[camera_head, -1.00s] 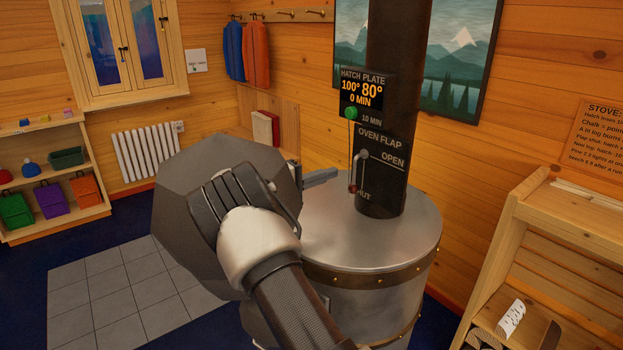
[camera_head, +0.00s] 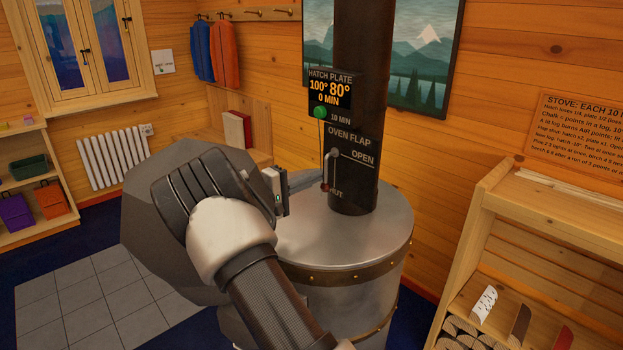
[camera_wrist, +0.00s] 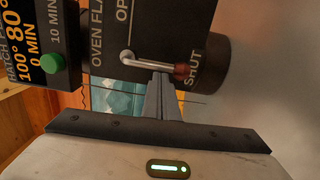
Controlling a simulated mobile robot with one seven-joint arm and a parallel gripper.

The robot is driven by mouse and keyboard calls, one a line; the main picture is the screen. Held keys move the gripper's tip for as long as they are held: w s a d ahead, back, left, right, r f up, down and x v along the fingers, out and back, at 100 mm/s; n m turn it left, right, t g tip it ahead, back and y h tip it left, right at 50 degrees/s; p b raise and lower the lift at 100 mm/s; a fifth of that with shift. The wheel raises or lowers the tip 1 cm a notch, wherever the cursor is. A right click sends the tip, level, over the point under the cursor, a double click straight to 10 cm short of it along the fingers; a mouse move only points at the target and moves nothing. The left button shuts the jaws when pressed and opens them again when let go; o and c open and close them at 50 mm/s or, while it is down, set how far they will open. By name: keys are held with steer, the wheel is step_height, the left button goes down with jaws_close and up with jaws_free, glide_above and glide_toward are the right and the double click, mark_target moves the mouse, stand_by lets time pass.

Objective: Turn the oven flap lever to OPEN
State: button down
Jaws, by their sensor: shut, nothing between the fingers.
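The oven flap lever (camera_head: 333,164) is a thin grey bent rod with a reddish-brown end, on the dark stove pipe (camera_head: 358,110). It hangs down with its end at the SHUT label, below the OPEN label (camera_head: 363,157). In the wrist view the lever (camera_wrist: 150,62) runs from its pivot toward SHUT (camera_wrist: 194,69). My gripper (camera_head: 322,177) is shut and empty, with its fingertips at the lever's lower part. In the wrist view the gripper's tips (camera_wrist: 162,76) lie right beside the rod near its brown end; I cannot tell whether they touch.
A hatch plate display (camera_head: 330,90) with a green button (camera_head: 320,112) sits above the lever. The round metal stove top (camera_head: 350,235) lies below my gripper. A wooden log shelf (camera_head: 500,250) stands at the right.

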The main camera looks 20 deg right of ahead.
steer(key=shift+s+d+f+n, duration=0.1)
steer(key=shift+s+n, duration=0.15)
steer(key=shift+n, duration=0.25)
steer(key=s+d+r+n+p, duration=0.2)
steer(key=s+r+n+p, duration=0.2)
steer(key=n, duration=0.9)
steer(key=s+p, duration=0.2)
steer(key=s, duration=0.1)
steer(key=shift+d+r+t, duration=0.25)
steer(key=shift+d+t, duration=0.05)
steer(key=shift+t, duration=0.1)
steer(key=shift+s+d+r+p, duration=0.1)
steer(key=shift+r+p, duration=0.15)
steer(key=shift+p, duration=0.05)
steer(key=s+a+f+b, duration=0.3)
steer(key=a+f, duration=0.2)
steer(key=a, duration=0.5)
steer(key=shift+s+a+b, duration=0.2)
steer(key=shift+s+b, duration=0.1)
steer(key=shift+b, duration=0.1)
